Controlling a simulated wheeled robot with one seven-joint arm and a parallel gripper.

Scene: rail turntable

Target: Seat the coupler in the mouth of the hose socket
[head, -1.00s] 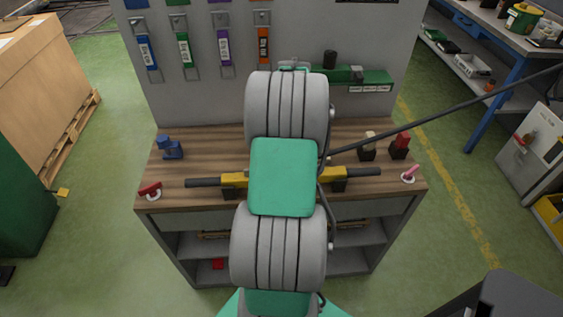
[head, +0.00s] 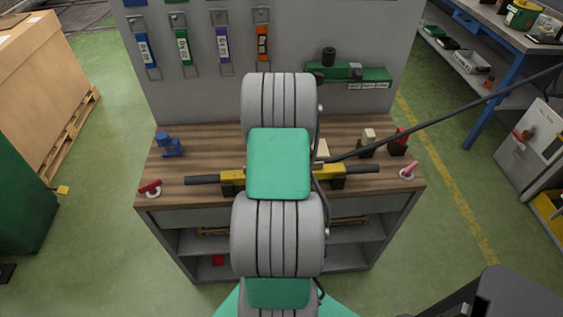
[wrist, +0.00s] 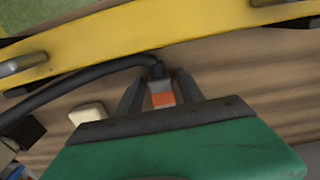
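The coupler (wrist: 163,98) is a small grey piece with an orange band, seen in the wrist view with a black hose (wrist: 90,83) coming out of its far end. My gripper (wrist: 160,78) has its dark fingers on both sides of the coupler and appears closed on it, above the wooden bench top. In the head view my arm hides the gripper and coupler; the hose (head: 440,120) runs from there to the upper right. I cannot pick out the hose socket or its mouth with certainty in either view.
A yellow bar with black handles (head: 232,180) lies along the bench front, close to my gripper. A cream block (wrist: 88,113) lies beside it. Dark blocks with cream (head: 368,138) and red (head: 401,138) tops stand right; a green device (head: 350,74) is behind.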

